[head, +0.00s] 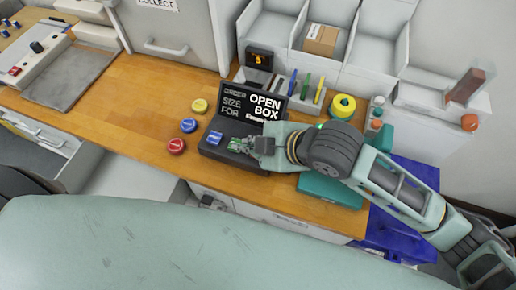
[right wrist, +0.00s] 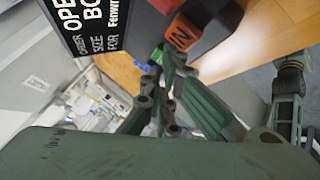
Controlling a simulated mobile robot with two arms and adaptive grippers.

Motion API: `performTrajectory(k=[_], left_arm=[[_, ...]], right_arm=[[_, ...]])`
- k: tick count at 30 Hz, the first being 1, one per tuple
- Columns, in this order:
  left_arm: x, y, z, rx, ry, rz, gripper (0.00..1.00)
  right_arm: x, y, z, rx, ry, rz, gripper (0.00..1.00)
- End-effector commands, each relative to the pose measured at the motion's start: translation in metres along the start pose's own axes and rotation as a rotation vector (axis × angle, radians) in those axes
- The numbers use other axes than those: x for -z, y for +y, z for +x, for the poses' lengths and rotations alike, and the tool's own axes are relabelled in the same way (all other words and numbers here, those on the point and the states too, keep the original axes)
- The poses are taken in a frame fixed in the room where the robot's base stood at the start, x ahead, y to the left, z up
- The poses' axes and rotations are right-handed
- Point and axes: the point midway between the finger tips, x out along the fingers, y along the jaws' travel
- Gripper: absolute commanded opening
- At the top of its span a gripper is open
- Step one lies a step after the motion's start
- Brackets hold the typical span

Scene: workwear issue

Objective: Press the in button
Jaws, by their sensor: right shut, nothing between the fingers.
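A dark order console (head: 212,150) stands on the wooden counter, with a sign board reading "OPEN BOX" behind it and a blue button (head: 215,138) on its left. My right gripper (head: 238,146) is shut and empty, its tips over the console just right of the blue button, hiding what lies under them. In the right wrist view an orange button (right wrist: 181,34) with an N visible shows just beyond the fingertips (right wrist: 160,62). I cannot tell whether they touch it. What seems to be my left gripper (head: 208,201) shows small at the counter's front; its jaws are unclear.
Yellow (head: 199,105), blue (head: 188,125) and red (head: 176,146) round pieces lie left of the console. A small digital display (head: 260,60), pens and a yellow tape roll (head: 342,106) are behind. A teal case (head: 330,190) lies under my right arm.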

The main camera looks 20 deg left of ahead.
Motion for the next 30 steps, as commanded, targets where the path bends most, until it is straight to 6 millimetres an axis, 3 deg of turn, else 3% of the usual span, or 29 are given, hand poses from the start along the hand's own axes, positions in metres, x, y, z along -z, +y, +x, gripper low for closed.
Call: performTrajectory(k=[30], left_arm=[[-0.0005, -0.0002, -0.0003, 0.000, -0.001, 0.000, 0.78]], right_arm=[[-0.0043, -0.0043, 0.0059, 0.000, 0.000, 0.000, 0.00]])
